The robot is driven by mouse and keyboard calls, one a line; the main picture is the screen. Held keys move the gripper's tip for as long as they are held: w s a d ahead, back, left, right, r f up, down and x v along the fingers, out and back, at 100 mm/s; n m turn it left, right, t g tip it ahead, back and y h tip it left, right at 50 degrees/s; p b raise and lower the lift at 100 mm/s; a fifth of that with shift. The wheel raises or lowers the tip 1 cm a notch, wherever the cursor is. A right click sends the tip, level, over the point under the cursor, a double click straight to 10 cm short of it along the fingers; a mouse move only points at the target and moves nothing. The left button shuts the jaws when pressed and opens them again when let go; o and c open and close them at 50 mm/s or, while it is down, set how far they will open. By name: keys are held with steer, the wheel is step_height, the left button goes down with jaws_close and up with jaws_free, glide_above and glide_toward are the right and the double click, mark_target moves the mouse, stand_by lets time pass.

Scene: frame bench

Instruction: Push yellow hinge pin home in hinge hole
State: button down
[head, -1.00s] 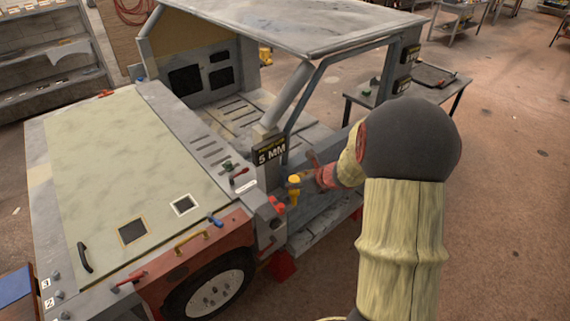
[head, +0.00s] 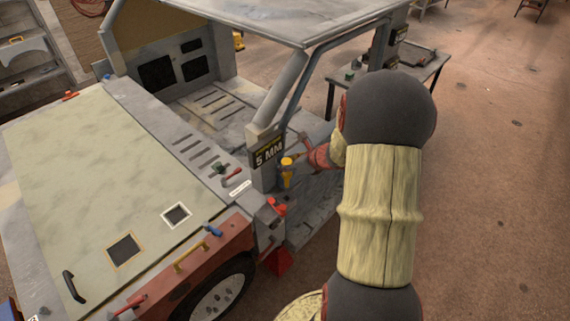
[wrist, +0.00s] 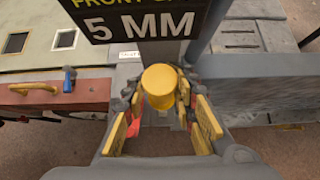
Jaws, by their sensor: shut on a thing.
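The yellow hinge pin (head: 287,165) is upright beside the front pillar, just right of the black "5 MM" sign. In the wrist view its round yellow head (wrist: 160,82) fills the space between my fingers. My gripper (wrist: 162,100) is shut on the pin; its yellow-padded fingers are on both sides of it. My gripper also shows in the head view (head: 290,172), small and partly merged with the pillar. The hinge hole cannot be made out, and the pin's lower end is hidden below its head and my fingers.
The "5 MM" sign (wrist: 140,20) is close to the pin. A red part (head: 276,206) sits below on the fender corner. The blue clip (head: 212,230) and yellow handle (head: 190,253) are on the truck's front side. A work table (head: 395,90) stands behind.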

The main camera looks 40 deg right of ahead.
mark_target(290, 175)
steer(key=shift+w, duration=0.1)
steer(key=shift+f, duration=0.4)
steer(key=shift+f+b, duration=2.5)
steer(key=shift+f, duration=0.05)
step_height(290, 175, down, 8)
steer(key=b, duration=0.7)
steer(key=shift+b, duration=0.35)
stand_by(2.3)
steer(key=c, duration=1.4)
jaws_free()
steer(key=shift+o, duration=0.3)
